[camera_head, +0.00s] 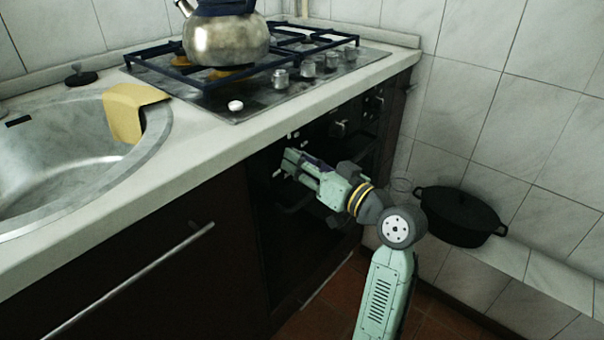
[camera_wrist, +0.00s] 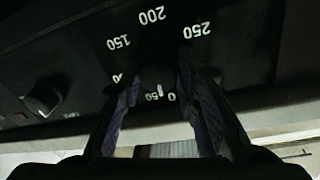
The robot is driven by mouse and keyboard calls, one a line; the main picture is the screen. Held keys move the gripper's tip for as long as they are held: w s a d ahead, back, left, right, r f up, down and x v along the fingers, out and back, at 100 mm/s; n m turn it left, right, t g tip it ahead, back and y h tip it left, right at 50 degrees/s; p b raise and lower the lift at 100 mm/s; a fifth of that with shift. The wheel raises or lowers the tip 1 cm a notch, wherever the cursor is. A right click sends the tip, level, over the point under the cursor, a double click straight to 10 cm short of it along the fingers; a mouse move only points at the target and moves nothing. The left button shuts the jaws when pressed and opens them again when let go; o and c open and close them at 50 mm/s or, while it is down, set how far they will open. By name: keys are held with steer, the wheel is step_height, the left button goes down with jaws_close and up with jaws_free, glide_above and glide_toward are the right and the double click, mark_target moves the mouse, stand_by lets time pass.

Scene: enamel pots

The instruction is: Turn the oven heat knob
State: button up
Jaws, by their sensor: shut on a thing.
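The oven heat knob (camera_wrist: 157,77) is a dark dial in the wrist view, ringed by white numbers such as 150, 200 and 250. A small white mark on it points down toward the 0 and 50. My gripper (camera_wrist: 158,92) has one finger on each side of the knob and is shut on it. In the head view my gripper (camera_head: 285,164) reaches to the upper left of the dark oven front (camera_head: 287,230). There the fingers and arm hide the knob.
Another knob (camera_wrist: 42,97) sits to the left in the wrist view. In the head view, a kettle (camera_head: 226,42) stands on the hob (camera_head: 250,102) above the oven. A yellow cloth (camera_head: 126,112) hangs over the sink rim. A black pot (camera_head: 460,216) stands on a ledge at right.

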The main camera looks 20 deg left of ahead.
steer(key=shift+f+n+b, duration=0.1)
steer(key=shift+n+b, duration=0.6)
steer(key=shift+b, duration=0.1)
steer(key=shift+w, duration=0.1)
steer(key=o, duration=1.1)
steer(key=shift+o, duration=0.2)
steer(key=v, duration=1.2)
steer(key=shift+d, duration=0.1)
